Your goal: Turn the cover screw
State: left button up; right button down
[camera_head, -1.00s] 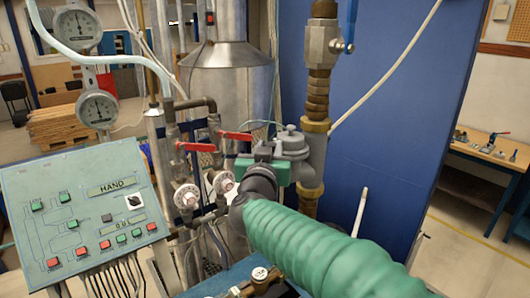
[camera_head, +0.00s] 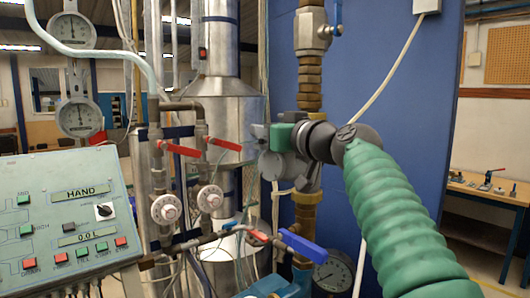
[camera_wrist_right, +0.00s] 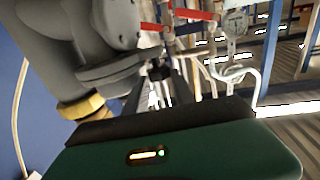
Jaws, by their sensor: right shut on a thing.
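The grey meter body (camera_head: 308,178) sits on the vertical brass pipe in front of the blue panel, partly hidden by my right gripper and wrist. It fills the upper left of the right wrist view (camera_wrist_right: 85,35). My right gripper (camera_head: 262,145) is at the left side of the meter body. In the wrist view its two dark fingers close on a small dark piece (camera_wrist_right: 160,71), which looks like the cover screw, beside the grey housing. The screw's details are too small to make out. My left gripper is in neither current view.
Red-handled valves (camera_head: 180,149) and white round knobs (camera_head: 166,208) stand left of the meter. A blue-handled valve (camera_head: 303,246) and a dark gauge (camera_head: 334,275) are below it. The control panel (camera_head: 70,222) is at lower left.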

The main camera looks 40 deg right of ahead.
jog(key=shift+w+d+f+n+y, duration=0.1)
jog(key=shift+w+f+n+y, duration=0.05)
jog(key=shift+f+n+y, duration=0.4)
jog(key=c, duration=1.1)
grip_release()
jog(key=shift+r, duration=0.1)
jog(key=shift+c, duration=0.2)
jog(key=shift+o, duration=0.5)
jog(key=shift+a+r, duration=0.2)
jog(key=shift+r, duration=0.05)
jog(key=shift+d+r, duration=0.1)
jog(key=shift+d, duration=0.05)
